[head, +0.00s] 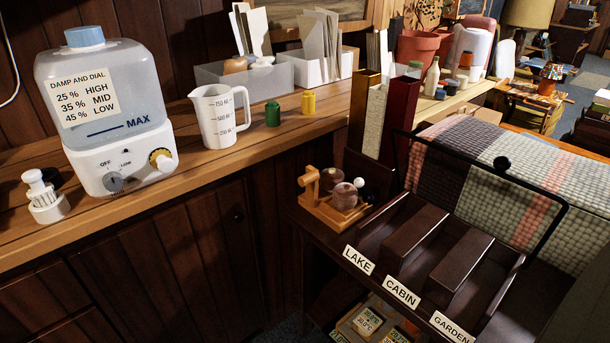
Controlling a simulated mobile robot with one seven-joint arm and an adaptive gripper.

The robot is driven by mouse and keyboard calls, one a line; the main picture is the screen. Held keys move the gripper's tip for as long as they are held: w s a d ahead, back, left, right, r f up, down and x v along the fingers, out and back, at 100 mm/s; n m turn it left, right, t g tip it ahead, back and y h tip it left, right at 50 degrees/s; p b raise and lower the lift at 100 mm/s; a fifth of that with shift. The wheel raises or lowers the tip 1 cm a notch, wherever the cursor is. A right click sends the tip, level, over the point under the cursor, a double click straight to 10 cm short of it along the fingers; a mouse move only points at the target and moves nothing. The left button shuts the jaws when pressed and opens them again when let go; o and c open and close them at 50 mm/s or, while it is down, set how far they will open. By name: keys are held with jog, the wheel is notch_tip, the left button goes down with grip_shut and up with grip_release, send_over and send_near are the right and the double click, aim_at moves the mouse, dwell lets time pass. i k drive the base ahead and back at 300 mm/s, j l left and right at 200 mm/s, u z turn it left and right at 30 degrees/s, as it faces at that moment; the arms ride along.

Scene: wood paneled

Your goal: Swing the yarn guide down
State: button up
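No part carries a yarn guide label, and I cannot tell for sure which part it is. A black bar (460,157) with a round black knob (502,163) stands raised over the dark slotted rack (393,233) in the head view, at the right. Left of the rack is a small wooden device (345,212) with pinkish round parts and a white ball knob (359,183); it could be a yarn winder. Its fine parts are too small to read. My gripper is not in view.
The rack has labels LAKE, CABIN and GARDEN. Woven cloth (480,140) lies behind the bar.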

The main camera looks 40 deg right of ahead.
aim_at(358, 182)
jog(key=z, duration=1.3)
